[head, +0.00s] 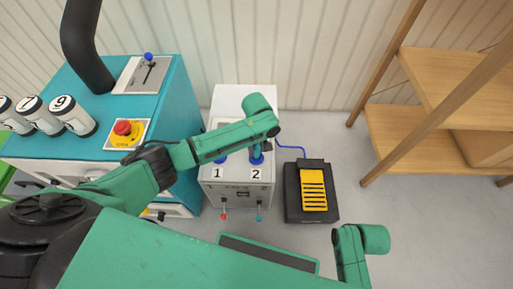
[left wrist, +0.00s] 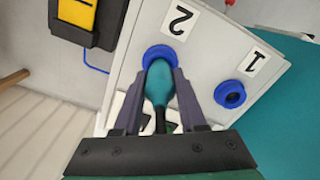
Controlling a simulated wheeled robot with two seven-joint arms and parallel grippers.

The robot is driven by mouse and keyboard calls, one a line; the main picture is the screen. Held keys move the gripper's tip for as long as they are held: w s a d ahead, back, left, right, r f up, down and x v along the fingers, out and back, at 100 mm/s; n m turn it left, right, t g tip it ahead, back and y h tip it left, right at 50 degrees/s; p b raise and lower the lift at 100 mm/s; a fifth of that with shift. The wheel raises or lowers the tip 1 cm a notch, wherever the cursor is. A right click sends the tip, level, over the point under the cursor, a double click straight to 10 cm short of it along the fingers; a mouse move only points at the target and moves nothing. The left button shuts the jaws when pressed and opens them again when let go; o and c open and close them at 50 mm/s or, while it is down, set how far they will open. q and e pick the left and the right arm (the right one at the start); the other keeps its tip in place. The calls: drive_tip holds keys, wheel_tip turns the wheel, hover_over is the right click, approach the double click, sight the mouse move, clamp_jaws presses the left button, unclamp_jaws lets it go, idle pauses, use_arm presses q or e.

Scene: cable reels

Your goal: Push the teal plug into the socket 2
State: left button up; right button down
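The teal plug (left wrist: 157,84) is between the two fingers of my left gripper (left wrist: 160,78), which is shut on it. The plug's front end is at the blue ring of socket 2 (left wrist: 160,54) in the left wrist view, touching or inside it; how deep it sits is hidden. In the head view the plug (head: 257,153) stands over the spot above the label 2, with my left arm partly covering it. Socket 1 (left wrist: 230,94), a blue ring with a dark hole, is empty beside it. My right gripper is not in view.
The sockets are on a white cabinet (head: 237,193) with a red and a teal knob on its front. A teal machine (head: 180,112) with a red button stands left. A black and yellow pedal (head: 313,192) lies right, near a blue cable. Wooden shelves (head: 440,130) stand far right.

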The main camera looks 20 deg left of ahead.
use_arm(q)
drive_tip(key=o, duration=0.4)
drive_tip(key=shift+f, duration=0.1)
wheel_tip(320, 180, up, 15)
drive_tip(key=p, duration=0.4)
drive_tip(key=shift+f+p, duration=0.15)
drive_tip(key=shift+p, duration=0.15)
